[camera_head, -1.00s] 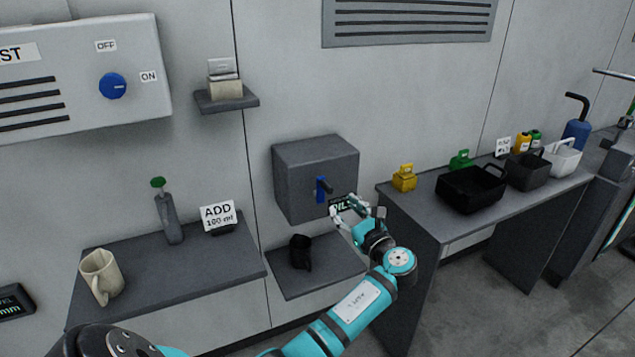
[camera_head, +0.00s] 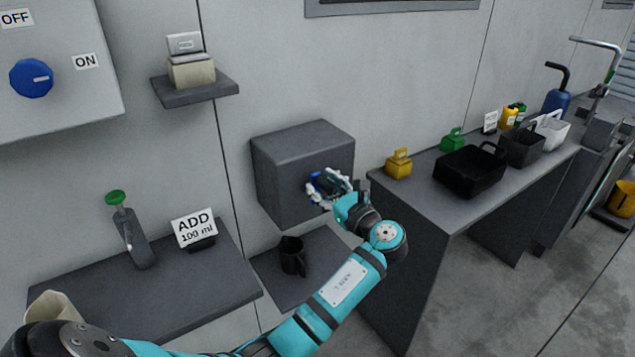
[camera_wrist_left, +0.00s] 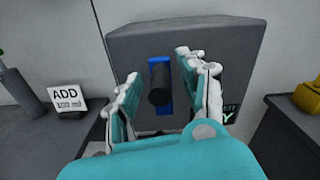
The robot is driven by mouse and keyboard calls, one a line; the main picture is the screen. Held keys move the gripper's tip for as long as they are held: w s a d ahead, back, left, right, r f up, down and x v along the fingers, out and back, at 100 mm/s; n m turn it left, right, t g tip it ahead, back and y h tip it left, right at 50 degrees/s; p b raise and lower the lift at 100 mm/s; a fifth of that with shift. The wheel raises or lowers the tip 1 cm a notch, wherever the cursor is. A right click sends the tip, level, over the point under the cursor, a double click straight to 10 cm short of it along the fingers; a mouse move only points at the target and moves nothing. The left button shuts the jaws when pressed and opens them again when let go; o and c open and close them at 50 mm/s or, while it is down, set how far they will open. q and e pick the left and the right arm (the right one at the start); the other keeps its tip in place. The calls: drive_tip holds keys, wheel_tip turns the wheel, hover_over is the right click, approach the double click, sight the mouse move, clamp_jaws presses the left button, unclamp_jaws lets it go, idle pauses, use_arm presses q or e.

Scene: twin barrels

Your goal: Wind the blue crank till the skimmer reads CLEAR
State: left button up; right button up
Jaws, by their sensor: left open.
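The skimmer is a grey box (camera_head: 287,175) on the wall above a low shelf. Its blue crank (camera_wrist_left: 166,71) with a black handle (camera_wrist_left: 159,84) shows in the left wrist view. My left gripper (camera_head: 329,187) is at the box front, and its open fingers (camera_wrist_left: 158,92) stand on either side of the black handle. I cannot tell whether a finger touches it. In the head view the gripper hides most of the crank. The small display (camera_wrist_left: 229,115) at the box's lower right is partly hidden; only a green "Y" and bits of text show. My right gripper is not in view.
A dark jug (camera_head: 292,256) stands on the shelf (camera_head: 322,250) below the box. A bottle (camera_head: 128,232) and an "ADD 100 ml" sign (camera_head: 194,227) are on the left counter. A yellow container (camera_head: 398,164) and black basket (camera_head: 468,172) stand on the right counter.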

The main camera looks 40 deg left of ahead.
use_arm(q)
drive_tip(key=shift+d+r, duration=0.1)
drive_tip(key=shift+d, duration=0.05)
clamp_jaws()
idle(0.4)
